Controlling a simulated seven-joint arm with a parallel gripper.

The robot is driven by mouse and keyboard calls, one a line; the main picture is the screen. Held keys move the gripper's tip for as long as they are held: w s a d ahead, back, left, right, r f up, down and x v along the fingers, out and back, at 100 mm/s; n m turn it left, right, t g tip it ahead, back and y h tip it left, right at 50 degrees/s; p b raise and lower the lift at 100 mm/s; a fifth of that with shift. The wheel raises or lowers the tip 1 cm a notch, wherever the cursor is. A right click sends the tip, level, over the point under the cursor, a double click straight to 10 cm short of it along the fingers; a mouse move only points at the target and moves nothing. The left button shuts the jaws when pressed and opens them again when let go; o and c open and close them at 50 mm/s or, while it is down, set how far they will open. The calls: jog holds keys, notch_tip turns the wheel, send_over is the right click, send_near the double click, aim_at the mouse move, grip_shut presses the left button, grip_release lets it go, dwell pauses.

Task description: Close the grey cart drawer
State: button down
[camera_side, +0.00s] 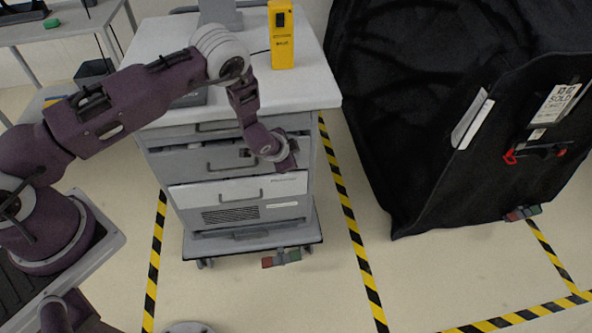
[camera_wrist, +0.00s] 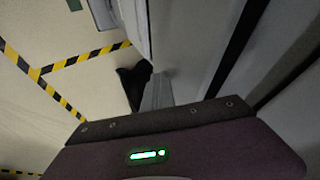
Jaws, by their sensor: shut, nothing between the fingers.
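The grey cart (camera_side: 315,140) stands in the middle of the side view, with several drawer fronts facing the camera. The top drawer front (camera_side: 210,127) is a narrow band under the worktop. A grey middle drawer (camera_side: 205,161) has a handle and a small dark lock. The lower, lighter drawer front (camera_side: 240,197) has a handle and a vent and seems to stand out slightly; how far is unclear. My gripper (camera_side: 288,163) is shut and empty, at the right side of the drawer fronts. Contact cannot be told. In the wrist view, pale upright panels are close beside my gripper.
A yellow box (camera_side: 281,36) stands on the cart's white worktop (camera_side: 170,55). A large black covered cart (camera_side: 400,120) stands to the right. Yellow-black tape (camera_side: 345,205) marks the floor. A small table (camera_side: 60,30) is at the upper left. Floor in front of the cart is mostly clear.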

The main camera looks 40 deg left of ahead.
jog(key=shift+w+a+r, duration=0.1)
jog(key=shift+w+a, duration=0.65)
jog(key=shift+w+a, duration=0.1)
jog(key=s+d+r, duration=0.4)
jog(key=s+r, duration=0.3)
jog(key=s, duration=0.2)
jog(key=s+a+r+n+g, duration=0.1)
jog(key=s+r+n, duration=0.25)
jog(key=r, duration=1.05)
jog(key=s+a+r+n, duration=0.15)
jog(key=s+r, duration=0.35)
jog(key=r, duration=0.8)
jog(key=s+r+n, duration=0.1)
jog(key=s+r, duration=0.3)
jog(key=s, duration=0.7)
jog(key=s+r+n, duration=0.1)
jog(key=s+r, duration=0.4)
jog(key=s, duration=0.7)
jog(key=shift+a+n+g+h, duration=0.4)
jog(key=shift+a, duration=0.05)
